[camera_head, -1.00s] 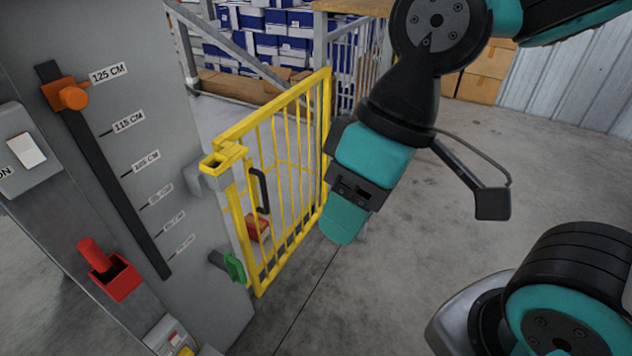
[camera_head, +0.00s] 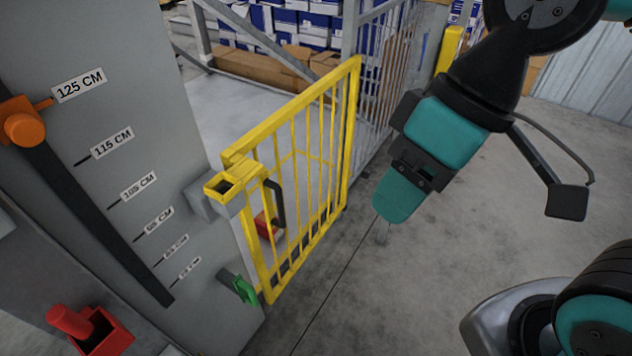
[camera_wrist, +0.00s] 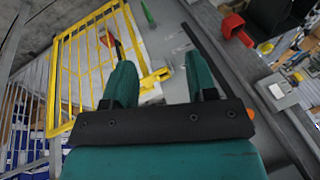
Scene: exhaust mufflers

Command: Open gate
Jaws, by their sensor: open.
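The yellow barred gate (camera_head: 300,104) stands upright beside the grey column (camera_head: 120,150). Its near edge meets a yellow latch block (camera_head: 222,186) on a grey bracket; I cannot tell if it is latched. A black handle (camera_head: 279,203) is on the near side of the gate. A green piece (camera_head: 243,290) sits low by the column. My gripper (camera_head: 396,208) is right of the gate, pointing down, apart from it and empty. In the wrist view my gripper (camera_wrist: 160,76) has two spread teal fingers, with the gate (camera_wrist: 52,92) beyond and to the left.
A mesh fence (camera_head: 382,75) and shelves of blue-and-white boxes (camera_head: 285,22) stand behind. A red object (camera_head: 266,226) is behind the gate bars. The concrete floor at right is open.

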